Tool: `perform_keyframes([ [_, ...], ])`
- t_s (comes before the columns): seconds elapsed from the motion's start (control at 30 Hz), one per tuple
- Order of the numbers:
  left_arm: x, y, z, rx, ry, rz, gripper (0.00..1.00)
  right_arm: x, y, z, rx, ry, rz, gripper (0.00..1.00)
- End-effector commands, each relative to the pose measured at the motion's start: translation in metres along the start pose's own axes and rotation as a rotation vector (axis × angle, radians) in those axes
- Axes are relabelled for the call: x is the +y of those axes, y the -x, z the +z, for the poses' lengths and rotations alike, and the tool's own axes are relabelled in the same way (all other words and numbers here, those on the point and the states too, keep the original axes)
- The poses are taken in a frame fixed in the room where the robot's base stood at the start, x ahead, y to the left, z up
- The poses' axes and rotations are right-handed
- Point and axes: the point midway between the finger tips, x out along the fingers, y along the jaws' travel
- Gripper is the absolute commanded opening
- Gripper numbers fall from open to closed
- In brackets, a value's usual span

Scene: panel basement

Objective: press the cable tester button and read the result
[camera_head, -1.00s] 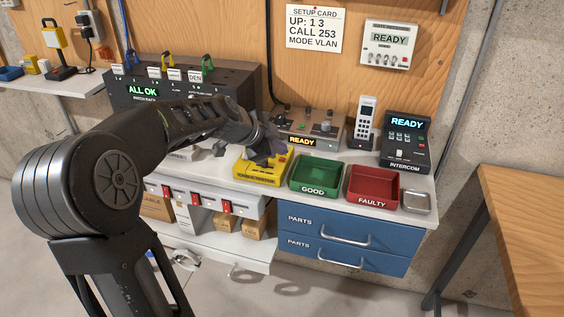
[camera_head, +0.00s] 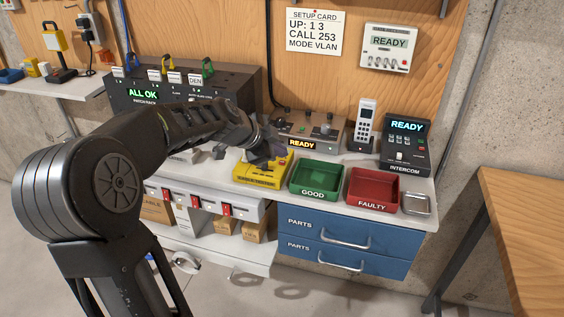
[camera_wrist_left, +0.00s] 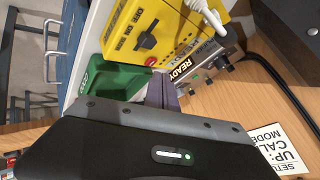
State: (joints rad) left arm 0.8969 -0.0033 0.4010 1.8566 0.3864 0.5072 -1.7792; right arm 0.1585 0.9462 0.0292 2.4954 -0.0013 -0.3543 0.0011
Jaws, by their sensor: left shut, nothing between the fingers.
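The yellow cable tester (camera_head: 262,172) sits on the white bench, left of the green tray, partly hidden by my left gripper (camera_head: 275,148) in the head view. In the left wrist view the tester (camera_wrist_left: 150,35) shows a black rotary knob with OFF and ON lettering, small round parts and a white cable. My left gripper (camera_wrist_left: 161,92) is shut and empty, its fingertips close beside the tester; I cannot tell whether they touch it. No tester result is readable. My right gripper is not in view.
A green GOOD tray (camera_head: 315,178) and a red FAULTY tray (camera_head: 373,188) stand to the right. Behind are a box reading READY (camera_head: 309,131), a handset (camera_head: 364,123) and an intercom (camera_head: 405,140). The patch rack (camera_head: 190,85) reading ALL OK stands at left.

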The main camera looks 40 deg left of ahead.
Motion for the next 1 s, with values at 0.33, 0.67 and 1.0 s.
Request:
perform_keyframes([
  [0.33,0.0,0.0,0.0,0.0,0.0,0.0,0.0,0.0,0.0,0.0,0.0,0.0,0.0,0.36],
  [0.67,0.0,0.0,0.0,0.0,0.0,0.0,0.0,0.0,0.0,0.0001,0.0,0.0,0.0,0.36],
  [1.0,0.0027,-0.0036,0.0028,0.0,-0.001,0.0,0.0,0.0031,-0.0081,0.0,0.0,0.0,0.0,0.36],
])
